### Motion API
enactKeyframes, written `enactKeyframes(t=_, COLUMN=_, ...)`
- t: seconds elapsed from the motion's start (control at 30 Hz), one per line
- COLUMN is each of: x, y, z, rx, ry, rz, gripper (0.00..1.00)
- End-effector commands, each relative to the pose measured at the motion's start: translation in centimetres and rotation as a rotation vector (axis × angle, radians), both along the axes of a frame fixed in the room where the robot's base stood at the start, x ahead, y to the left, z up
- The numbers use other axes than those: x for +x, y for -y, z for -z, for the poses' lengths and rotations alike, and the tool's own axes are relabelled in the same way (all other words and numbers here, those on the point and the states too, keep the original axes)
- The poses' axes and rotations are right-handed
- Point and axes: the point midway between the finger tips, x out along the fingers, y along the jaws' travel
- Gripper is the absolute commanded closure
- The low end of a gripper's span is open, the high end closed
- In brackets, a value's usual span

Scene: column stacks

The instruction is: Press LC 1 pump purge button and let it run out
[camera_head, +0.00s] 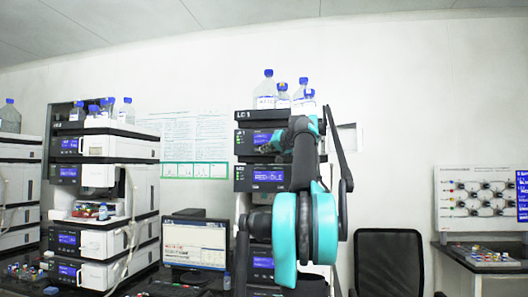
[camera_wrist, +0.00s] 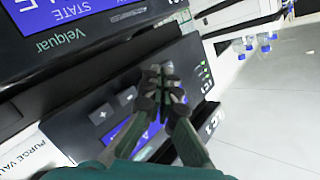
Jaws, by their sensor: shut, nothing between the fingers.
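The LC 1 stack (camera_head: 243,115) stands in the middle of the head view, with dark modules and blue displays. My gripper (camera_head: 269,147) is at the front of its upper module, partly hidden by my arm. In the wrist view my gripper (camera_wrist: 161,80) is shut and empty, with its fingertips over the dark pump panel (camera_wrist: 85,130). Plus and minus keys (camera_wrist: 102,113) show beside the fingertips, and a blue display (camera_wrist: 125,138) is partly covered. The purge button is not identifiable; the fingers hide part of the panel. I cannot tell whether the tips touch it.
Another module with a blue STATE display (camera_wrist: 70,12) adjoins the panel. Capped bottles (camera_head: 265,90) stand on top of the stack. A monitor (camera_head: 194,242) is at lower left, near another instrument stack (camera_head: 118,150). A black chair (camera_head: 390,262) is at right.

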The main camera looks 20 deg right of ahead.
Motion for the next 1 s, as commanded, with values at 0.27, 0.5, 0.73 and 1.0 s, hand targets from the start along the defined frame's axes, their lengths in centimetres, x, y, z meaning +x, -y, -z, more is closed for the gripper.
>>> enactKeyframes(t=0.27, x=-1.0, y=-0.7, z=0.0, rx=0.0, ry=0.0, rz=0.0, gripper=1.0)
enactKeyframes(t=0.5, x=-1.0, y=-0.7, z=0.0, rx=0.0, ry=0.0, rz=0.0, gripper=1.0)
enactKeyframes(t=0.73, x=-2.1, y=-1.5, z=0.0, rx=0.0, ry=0.0, rz=0.0, gripper=1.0)
enactKeyframes(t=1.0, x=-4.1, y=-2.8, z=0.0, rx=0.0, ry=0.0, rz=0.0, gripper=1.0)
